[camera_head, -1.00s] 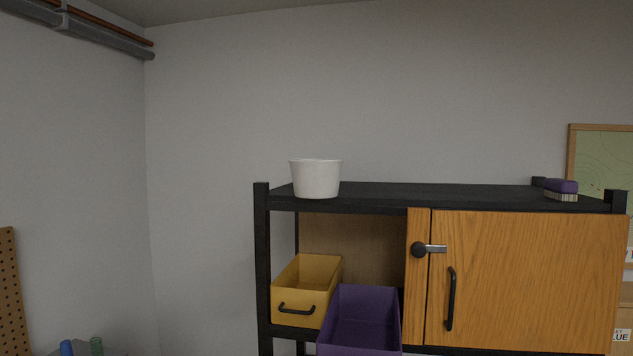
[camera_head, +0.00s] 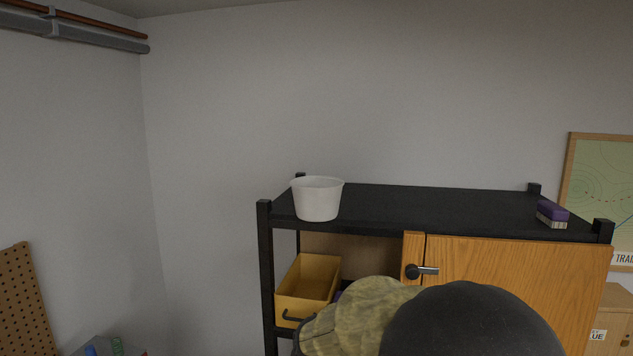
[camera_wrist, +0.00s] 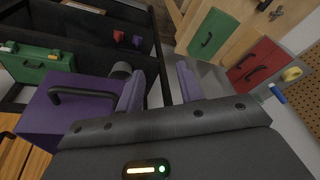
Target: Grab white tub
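The white tub (camera_head: 317,202) stands upright on the left end of the black shelf unit's top (camera_head: 430,208), near its front edge. Its open rim faces up. My gripper (camera_wrist: 160,84) shows in the wrist view with its two purple fingers apart and nothing between them. The tub is not in the wrist view. In the head view my arm rises in front of the shelf, below and right of the tub; the fingers cannot be made out there.
A purple and cream brush-like block (camera_head: 552,214) lies on the top's right end. A yellow bin (camera_head: 308,280) sits below the tub, left of a wooden door (camera_head: 520,262). The wrist view shows a purple bin (camera_wrist: 75,115) and green case (camera_wrist: 35,66). The top's middle is clear.

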